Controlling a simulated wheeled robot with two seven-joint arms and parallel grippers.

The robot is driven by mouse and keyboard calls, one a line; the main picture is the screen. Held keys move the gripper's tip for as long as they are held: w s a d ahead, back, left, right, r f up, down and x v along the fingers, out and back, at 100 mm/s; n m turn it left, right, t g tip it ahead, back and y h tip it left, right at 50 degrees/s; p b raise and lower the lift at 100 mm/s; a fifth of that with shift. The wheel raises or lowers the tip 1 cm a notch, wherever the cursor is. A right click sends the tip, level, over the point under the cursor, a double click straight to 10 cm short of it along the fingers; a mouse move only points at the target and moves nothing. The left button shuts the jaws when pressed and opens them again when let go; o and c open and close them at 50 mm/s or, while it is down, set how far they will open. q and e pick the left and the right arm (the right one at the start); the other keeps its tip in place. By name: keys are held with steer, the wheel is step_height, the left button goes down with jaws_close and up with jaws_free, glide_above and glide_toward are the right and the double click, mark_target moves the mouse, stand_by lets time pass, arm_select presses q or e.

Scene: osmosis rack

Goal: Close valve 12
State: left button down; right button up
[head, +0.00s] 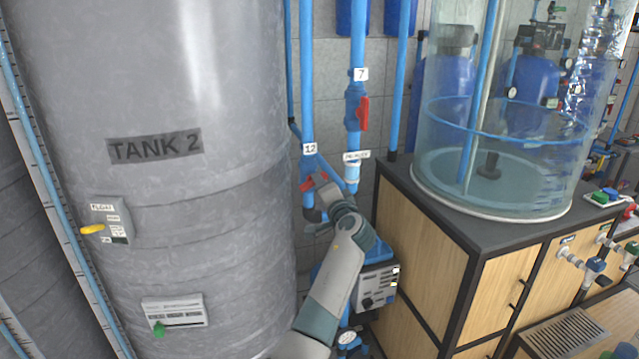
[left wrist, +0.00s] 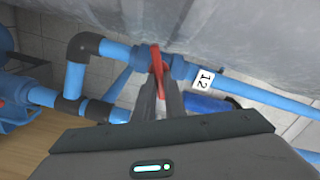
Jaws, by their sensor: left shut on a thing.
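Valve 12 sits on a blue vertical pipe beside the grey tank, under the label 12 (head: 310,148). Its red handle (head: 307,184) shows at my left gripper (head: 316,180), which partly covers it. In the left wrist view the red handle (left wrist: 157,66) stands across the blue pipe, next to the label 12 (left wrist: 203,80). The dark fingers of my left gripper (left wrist: 159,92) are on either side of its near end, shut on it. My right gripper is not in view.
The TANK 2 wall (head: 220,230) is close on the left. Valve 7 with a red handle (head: 363,113) is just to the right. A wooden cabinet (head: 420,250) with a clear water tank (head: 500,190) stands further right. A pump unit (head: 377,283) is below.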

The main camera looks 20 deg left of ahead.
arm_select(q)
steer(key=m+p, duration=0.1)
steer(key=m, duration=0.4)
steer(key=shift+f, duration=0.15)
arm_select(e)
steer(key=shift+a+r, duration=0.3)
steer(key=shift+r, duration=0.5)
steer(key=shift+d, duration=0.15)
arm_select(q)
steer(key=c, duration=1.8)
jaws_free()
steer(key=shift+w+f, duration=0.1)
steer(key=shift+f, duration=0.05)
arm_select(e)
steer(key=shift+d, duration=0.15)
